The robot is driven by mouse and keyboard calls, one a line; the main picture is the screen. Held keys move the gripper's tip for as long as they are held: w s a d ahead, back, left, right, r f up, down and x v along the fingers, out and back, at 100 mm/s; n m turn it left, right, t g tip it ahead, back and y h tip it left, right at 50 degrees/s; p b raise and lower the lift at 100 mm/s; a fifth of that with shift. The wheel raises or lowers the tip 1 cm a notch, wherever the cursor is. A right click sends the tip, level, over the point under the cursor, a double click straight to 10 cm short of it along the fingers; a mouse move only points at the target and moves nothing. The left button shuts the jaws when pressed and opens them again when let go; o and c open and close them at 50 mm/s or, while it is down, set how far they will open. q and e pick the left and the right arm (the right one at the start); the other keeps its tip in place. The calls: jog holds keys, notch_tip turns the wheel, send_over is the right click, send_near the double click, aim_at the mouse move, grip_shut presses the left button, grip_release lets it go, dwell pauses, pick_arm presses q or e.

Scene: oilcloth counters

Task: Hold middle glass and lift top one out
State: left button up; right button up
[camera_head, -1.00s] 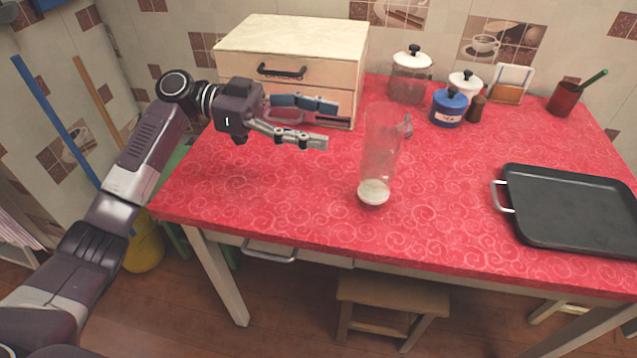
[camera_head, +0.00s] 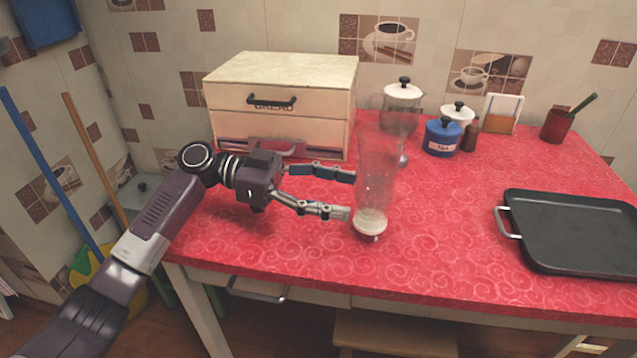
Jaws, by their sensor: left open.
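A tall stack of clear glasses (camera_head: 377,180) stands upright on the red oilcloth counter (camera_head: 460,250). Its bottom is whitish, and its walls are so clear that I cannot tell the single glasses apart. My left gripper (camera_head: 352,195) is open at the left side of the stack, low down, with its fingers pointing right. One fingertip is close to the near lower side and the other is farther back; whether they touch the glass is unclear. My right gripper is not in view.
A drawer box (camera_head: 280,110) stands behind my left gripper. A glass jar (camera_head: 401,105), a blue canister (camera_head: 442,138) and a red cup (camera_head: 556,125) stand at the back. A black tray (camera_head: 575,235) lies at the right. The counter between stack and tray is clear.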

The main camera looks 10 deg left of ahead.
aim_at(366, 198)
pick_arm(q)
jog(key=d, duration=0.3)
jog(key=shift+d+f+b, duration=0.25)
jog(key=shift+d+b, duration=0.05)
jog(key=shift+b, duration=0.1)
jog(key=shift+d, duration=0.7)
jog(key=shift+c, duration=0.7)
jog(key=c, duration=0.6)
jog(key=o, duration=0.6)
